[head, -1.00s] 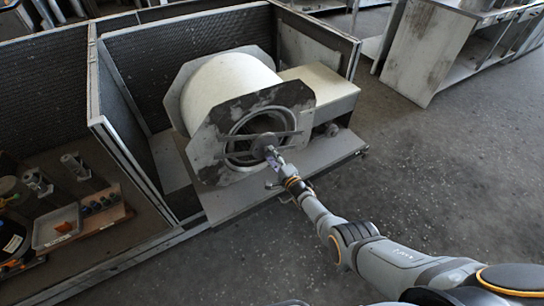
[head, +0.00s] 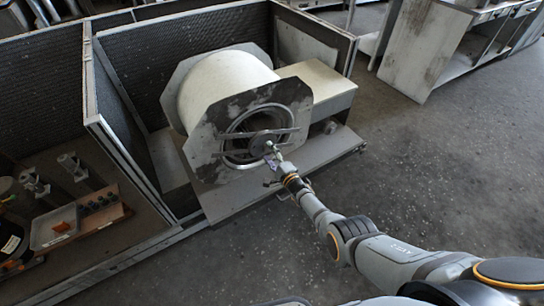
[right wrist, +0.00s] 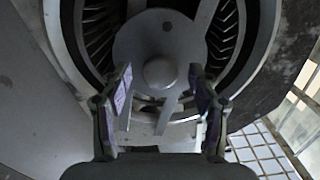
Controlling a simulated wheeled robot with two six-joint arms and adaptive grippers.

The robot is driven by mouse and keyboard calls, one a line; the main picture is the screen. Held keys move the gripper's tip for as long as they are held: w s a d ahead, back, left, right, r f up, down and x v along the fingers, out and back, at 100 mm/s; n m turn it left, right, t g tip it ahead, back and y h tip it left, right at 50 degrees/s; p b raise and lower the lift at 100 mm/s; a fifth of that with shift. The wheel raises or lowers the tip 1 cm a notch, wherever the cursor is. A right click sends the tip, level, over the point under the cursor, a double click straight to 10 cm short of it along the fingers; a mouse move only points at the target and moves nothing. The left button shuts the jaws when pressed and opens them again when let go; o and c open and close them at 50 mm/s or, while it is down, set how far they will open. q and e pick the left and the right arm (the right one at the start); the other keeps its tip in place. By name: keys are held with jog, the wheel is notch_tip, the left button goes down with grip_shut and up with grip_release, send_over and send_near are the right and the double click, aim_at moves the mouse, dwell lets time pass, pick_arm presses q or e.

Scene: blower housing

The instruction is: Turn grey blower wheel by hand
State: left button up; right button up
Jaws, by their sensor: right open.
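The grey blower wheel (head: 262,143) sits inside the round inlet of the pale blower housing (head: 230,88). In the right wrist view, its grey hub disc (right wrist: 145,40) with a rounded centre boss fills the middle, and dark vanes show on both sides behind it. Flat bars cross the inlet at the hub. My right gripper (head: 270,156) is in front of the hub, slightly below it. In the right wrist view my right gripper (right wrist: 160,90) is open, its purple-padded fingers spread on either side of the boss, with nothing between the pads. My left gripper is out of view.
The housing stands on a grey base plate (head: 225,206), with a beige box (head: 318,87) on its right. Dark mesh partitions (head: 125,60) stand behind and left. A grey tray (head: 55,227) and small parts lie at lower left. The floor on the right is clear.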

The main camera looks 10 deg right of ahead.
jog(key=shift+s+d+f, duration=0.15)
jog(key=shift+s+d, duration=0.05)
jog(key=shift+s, duration=0.3)
jog(key=v, duration=1.1)
jog(key=s+d+f+n+g+h+p, duration=0.2)
jog(key=s+d+f+n+g+h, duration=0.15)
jog(key=s+f, duration=0.5)
jog(key=s+d+f+n+g+h+p, duration=0.25)
jog(key=s+d+f+g, duration=0.2)
jog(key=s+f, duration=0.45)
jog(key=s+d+f+n+g+p, duration=0.1)
jog(key=s+f+n+g, duration=0.1)
jog(key=s, duration=0.7)
jog(key=s+d+f+n+g+p, duration=0.1)
jog(key=s+f+n+g, duration=0.2)
jog(key=s, duration=0.7)
jog(key=s+d+f+n+g+h+p, duration=0.1)
jog(key=s+f+n, duration=0.3)
jog(key=s, duration=0.5)
jog(key=shift+s+d+f+n+g, duration=0.3)
jog(key=shift+s+f+n+g, duration=0.1)
jog(key=shift+n+g, duration=0.4)
